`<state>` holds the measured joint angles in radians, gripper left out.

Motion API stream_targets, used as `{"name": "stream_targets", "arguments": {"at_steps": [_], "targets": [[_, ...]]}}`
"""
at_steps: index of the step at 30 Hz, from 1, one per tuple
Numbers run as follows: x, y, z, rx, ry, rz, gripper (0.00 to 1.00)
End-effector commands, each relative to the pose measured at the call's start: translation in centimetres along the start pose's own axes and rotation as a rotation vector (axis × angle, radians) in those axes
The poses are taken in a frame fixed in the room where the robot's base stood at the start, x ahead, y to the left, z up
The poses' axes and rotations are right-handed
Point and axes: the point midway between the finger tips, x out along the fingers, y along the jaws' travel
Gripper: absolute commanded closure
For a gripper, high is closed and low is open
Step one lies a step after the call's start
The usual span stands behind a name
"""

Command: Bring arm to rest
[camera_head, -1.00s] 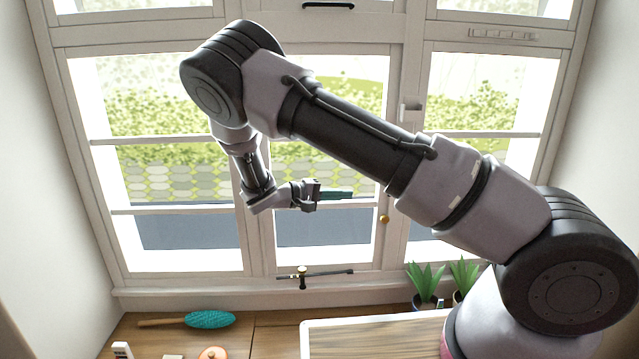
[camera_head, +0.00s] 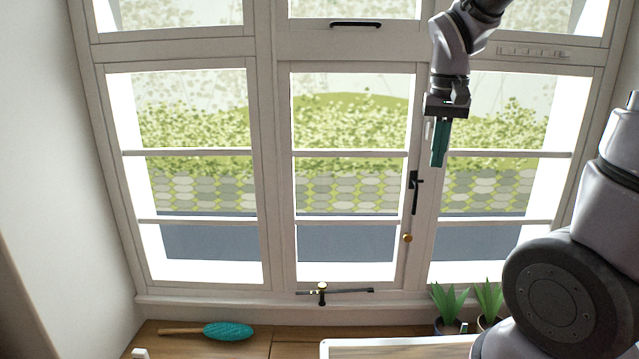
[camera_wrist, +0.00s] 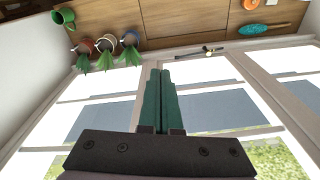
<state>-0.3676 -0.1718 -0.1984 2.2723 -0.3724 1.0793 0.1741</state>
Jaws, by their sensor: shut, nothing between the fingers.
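My gripper (camera_head: 439,146) is raised at the upper right of the head view, in front of the window. Its teal fingers point down and lie side by side, shut with nothing between them. In the wrist view the two dark green fingers (camera_wrist: 160,98) are together and empty. My arm rises from the lower right, and part of it passes out of the head view at the top right.
A window (camera_head: 275,180) with latches fills the background. Below it, a wooden surface holds a teal brush (camera_head: 228,331), potted plants (camera_head: 448,304) and a white-rimmed board (camera_head: 400,341).

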Motion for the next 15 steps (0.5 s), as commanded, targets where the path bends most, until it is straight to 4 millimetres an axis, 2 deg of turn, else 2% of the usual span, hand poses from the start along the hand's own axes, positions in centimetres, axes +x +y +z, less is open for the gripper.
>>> {"name": "stream_targets", "arguments": {"at_steps": [1, 6, 10, 15], "targets": [[-1.6, 0.7, 0.8, 0.023, 0.041, -0.052, 1.00], [-5.7, 1.9, 3.7, 0.072, 0.180, -0.199, 1.00], [-7.9, 2.4, 5.8, 0.098, 0.290, -0.272, 1.00], [-9.4, 2.7, 7.5, 0.118, 0.387, -0.317, 1.00]]}}
